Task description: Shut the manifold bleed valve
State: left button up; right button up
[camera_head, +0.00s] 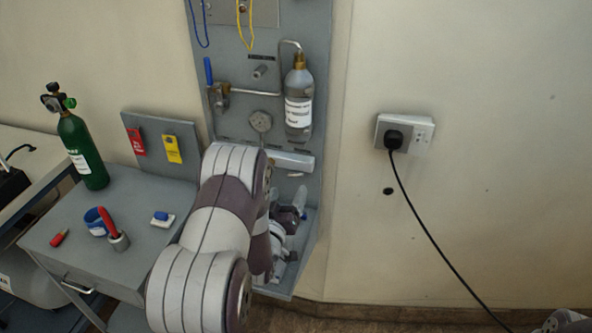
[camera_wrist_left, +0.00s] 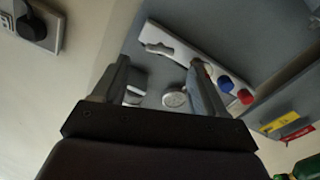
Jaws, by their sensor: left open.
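No readable label singles out the manifold bleed valve. A pale bar (camera_wrist_left: 180,52) with a grey lever (camera_wrist_left: 157,47), a blue knob (camera_wrist_left: 225,83) and a red knob (camera_wrist_left: 245,97) shows in the left wrist view. The bar's right end (camera_head: 292,160) shows in the head view; my arm hides the rest. A blue-handled lever (camera_head: 208,71) stands upright on the pipework higher up. My left gripper (camera_wrist_left: 160,75) is open and empty, its fingers pointing toward the panel, apart from the lever as far as I can tell. In the head view it (camera_head: 298,203) sits low at the panel, partly hidden by my arm.
A side table (camera_head: 130,190) at left holds a green cylinder (camera_head: 82,150) and small items. A wall socket (camera_head: 418,135) with a hanging black cable is at right.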

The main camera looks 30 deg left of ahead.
aim_at(296, 173)
pick_arm(q)
jog(key=x, duration=0.8)
jog(key=shift+w+p, duration=0.25)
jog(key=shift+p, duration=0.1)
jog(key=c, duration=1.1)
